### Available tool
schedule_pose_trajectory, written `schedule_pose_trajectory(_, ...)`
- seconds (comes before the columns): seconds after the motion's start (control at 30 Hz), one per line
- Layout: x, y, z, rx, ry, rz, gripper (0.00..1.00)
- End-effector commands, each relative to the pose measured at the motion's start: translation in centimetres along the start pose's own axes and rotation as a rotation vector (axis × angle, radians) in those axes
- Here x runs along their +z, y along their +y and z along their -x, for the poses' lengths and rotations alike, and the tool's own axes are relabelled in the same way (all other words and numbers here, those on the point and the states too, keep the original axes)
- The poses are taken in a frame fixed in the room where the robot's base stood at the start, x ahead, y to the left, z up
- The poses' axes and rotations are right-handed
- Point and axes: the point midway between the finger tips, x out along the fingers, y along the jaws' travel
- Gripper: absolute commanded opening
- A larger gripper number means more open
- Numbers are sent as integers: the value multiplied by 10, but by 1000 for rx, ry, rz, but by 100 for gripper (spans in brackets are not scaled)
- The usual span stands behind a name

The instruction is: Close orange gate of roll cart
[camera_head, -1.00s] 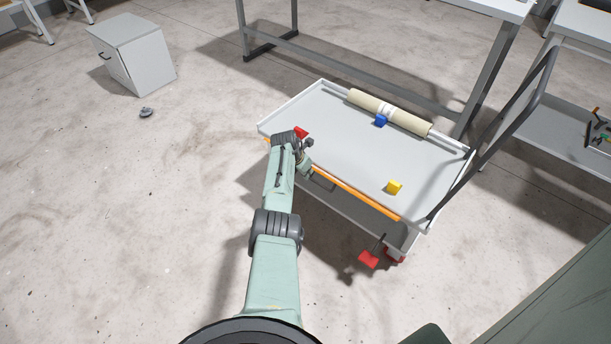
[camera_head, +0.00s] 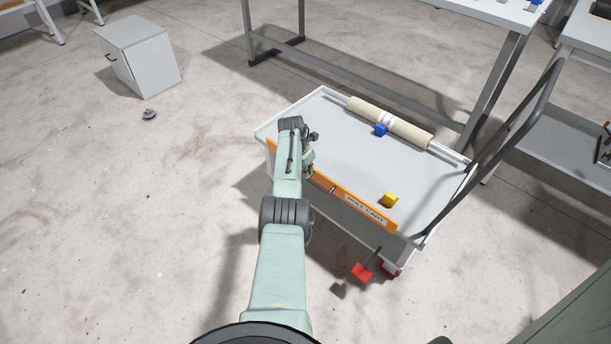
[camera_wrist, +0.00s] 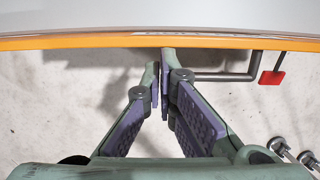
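The roll cart (camera_head: 335,128) has a pale grey top. Its orange gate (camera_head: 340,196) runs along the near long edge, with its broad orange face and a "ROLL CART" label showing. Part of the gate is hidden behind my arm. The gate also spans the wrist view as an orange strip (camera_wrist: 90,41) near the top. My gripper (camera_wrist: 162,88) has its fingers together, with nothing seen between them. The fingertips lie at the orange strip; I cannot tell whether they touch it. In the head view my gripper is mostly hidden by my arm.
A dark handle (camera_head: 515,125) rises at right.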

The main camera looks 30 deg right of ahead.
Motion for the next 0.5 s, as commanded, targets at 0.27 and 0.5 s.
schedule_pose_trajectory(0.27,18,0,-1,1,-4,0,0)
schedule_pose_trajectory(0.5,23,0,1,0,-3,0,0)
